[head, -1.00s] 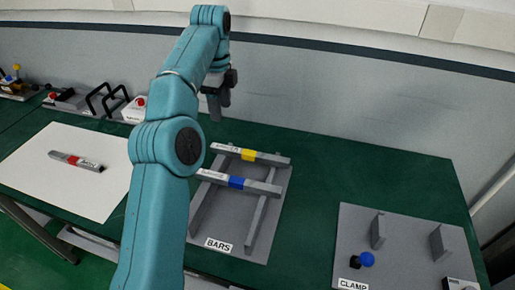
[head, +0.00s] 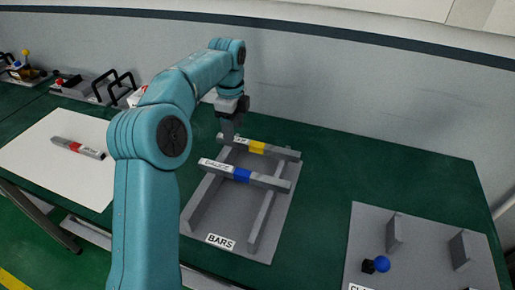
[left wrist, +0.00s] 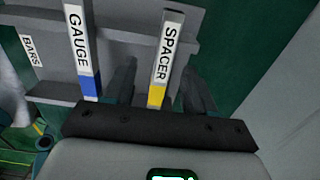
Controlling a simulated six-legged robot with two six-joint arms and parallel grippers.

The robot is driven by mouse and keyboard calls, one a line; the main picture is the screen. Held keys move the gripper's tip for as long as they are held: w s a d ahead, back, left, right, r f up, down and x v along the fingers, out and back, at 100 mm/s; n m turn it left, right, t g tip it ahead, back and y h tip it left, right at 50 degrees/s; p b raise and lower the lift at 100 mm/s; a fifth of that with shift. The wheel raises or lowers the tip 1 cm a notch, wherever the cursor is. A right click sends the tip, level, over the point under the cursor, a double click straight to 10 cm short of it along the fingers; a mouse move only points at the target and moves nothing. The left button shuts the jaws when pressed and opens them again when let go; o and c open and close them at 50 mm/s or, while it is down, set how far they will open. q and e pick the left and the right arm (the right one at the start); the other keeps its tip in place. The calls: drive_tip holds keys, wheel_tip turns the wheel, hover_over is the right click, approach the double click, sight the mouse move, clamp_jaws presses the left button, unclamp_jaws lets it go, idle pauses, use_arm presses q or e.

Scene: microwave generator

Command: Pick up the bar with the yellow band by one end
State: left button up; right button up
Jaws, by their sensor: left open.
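The bar with the yellow band (head: 257,147) lies across the two rails of the bar rack. In the left wrist view the same bar (left wrist: 168,45) reads SPACER, and its yellow band is close to my gripper. My left gripper (head: 229,132) is open above the bar's left end in the head view. In the left wrist view its two fingers (left wrist: 160,90) stand on either side of the bar. I cannot tell whether they touch it. My right gripper is not in view.
A bar with a blue band (head: 242,175), labelled GAUGE, lies parallel on the same rack (head: 262,225), near the yellow-banded one. A red-banded bar (head: 78,147) lies on a white sheet at left. A clamp plate (head: 420,255) stands at right. Green table is free between.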

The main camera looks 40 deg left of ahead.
use_arm(q)
drive_tip(key=f, duration=0.3)
drive_tip(key=shift+w+f, duration=0.2)
drive_tip(key=shift+w, duration=0.15)
drive_tip(key=shift+s+f, duration=0.1)
drive_tip(key=shift+f, duration=0.25)
clamp_jaws()
wheel_tip(320, 180, up, 10)
drive_tip(key=p, duration=0.3)
wheel_tip(320, 180, up, 10)
drive_tip(key=p, duration=0.6)
hover_over(236, 139)
